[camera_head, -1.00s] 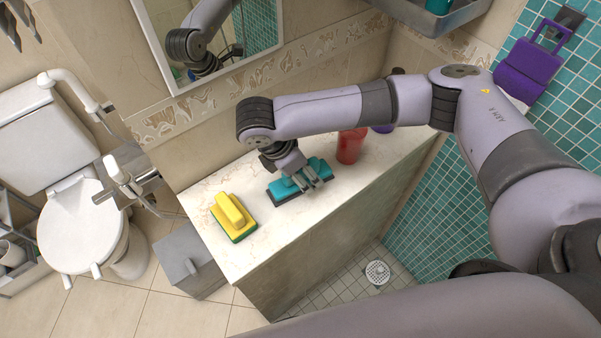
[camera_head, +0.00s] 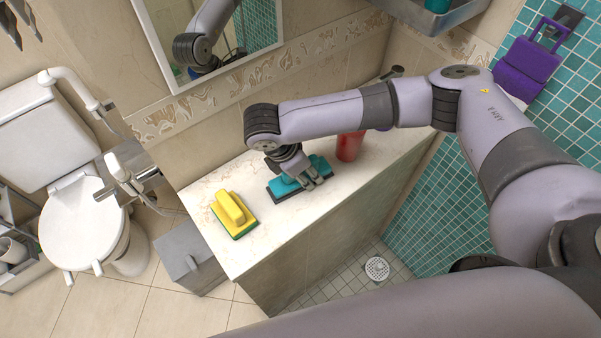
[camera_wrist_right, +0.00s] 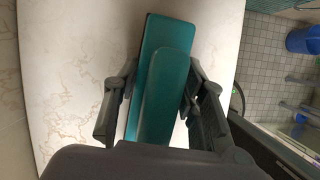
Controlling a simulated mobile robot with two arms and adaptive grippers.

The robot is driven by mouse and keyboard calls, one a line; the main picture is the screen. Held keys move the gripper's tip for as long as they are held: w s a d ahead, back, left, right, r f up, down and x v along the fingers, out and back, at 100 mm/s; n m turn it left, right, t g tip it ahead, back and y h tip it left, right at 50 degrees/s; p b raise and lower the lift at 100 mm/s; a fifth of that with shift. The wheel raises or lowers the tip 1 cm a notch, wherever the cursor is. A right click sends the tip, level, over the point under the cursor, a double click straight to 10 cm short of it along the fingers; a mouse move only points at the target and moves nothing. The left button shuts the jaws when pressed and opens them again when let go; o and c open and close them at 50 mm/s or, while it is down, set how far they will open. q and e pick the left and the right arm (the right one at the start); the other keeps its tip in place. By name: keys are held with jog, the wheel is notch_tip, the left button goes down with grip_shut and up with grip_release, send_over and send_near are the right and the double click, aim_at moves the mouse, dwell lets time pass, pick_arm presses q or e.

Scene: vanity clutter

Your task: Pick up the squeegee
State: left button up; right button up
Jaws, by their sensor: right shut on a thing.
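The squeegee appears to be the teal block with a raised handle and dark edge (camera_head: 318,164). It lies on the marble counter (camera_head: 262,240), and it also shows in the right wrist view (camera_wrist_right: 167,85). My right gripper (camera_head: 311,181) is over it from above and shut on its raised handle. In the right wrist view, its dark fingers (camera_wrist_right: 155,118) stand on both sides of the handle. The squeegee's near end is hidden by the gripper there. I see no clear gap between it and the counter. My left gripper is not in view.
A yellow handled block with a green base (camera_head: 232,212) lies left on the counter. A red container (camera_head: 349,146) stands close right of the squeegee, partly behind my arm. The wall and mirror (camera_head: 240,40) are behind. The counter's front edge drops to the floor.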

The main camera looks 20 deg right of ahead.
jog(key=c, duration=0.5)
notch_tip(320, 180, up, 20)
jog(key=shift+b, duration=0.7)
jog(key=shift+c, duration=0.2)
